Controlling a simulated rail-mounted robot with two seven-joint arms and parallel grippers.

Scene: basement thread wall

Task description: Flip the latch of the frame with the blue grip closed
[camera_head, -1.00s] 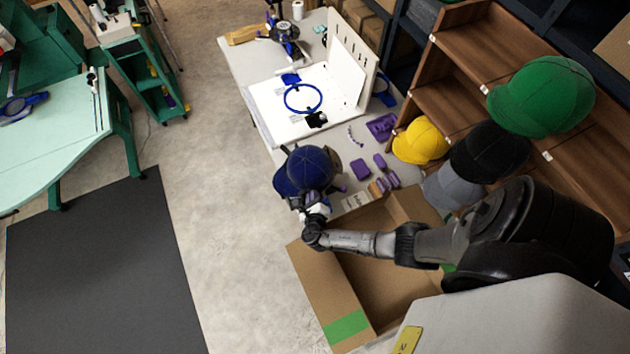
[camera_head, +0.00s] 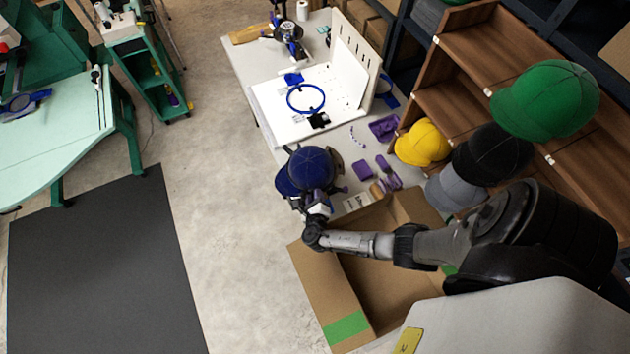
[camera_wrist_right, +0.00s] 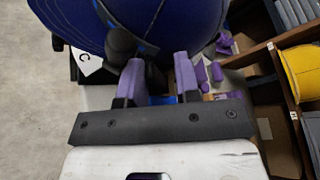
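A blue cap (camera_head: 308,170) is at the near end of the work table, and its brim and crown fill the top of the right wrist view (camera_wrist_right: 190,18). My right gripper (camera_head: 318,198) is right against the near side of the cap. In the right wrist view its two purple fingers (camera_wrist_right: 158,68) stand apart below the cap, with nothing clearly gripped between them. A dark rounded part (camera_wrist_right: 121,44) shows beside the left finger. The blue-grip frame and its latch cannot be made out for certain; the cap and gripper may hide them. My left gripper is out of view.
A white board fixture (camera_head: 268,108) with a blue hoop (camera_head: 305,98) stands farther back on the table. Purple parts (camera_head: 362,169) lie right of the cap. An open cardboard box (camera_head: 318,283) is below my right arm. Shelves with a yellow cap (camera_head: 422,143) stand at right.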

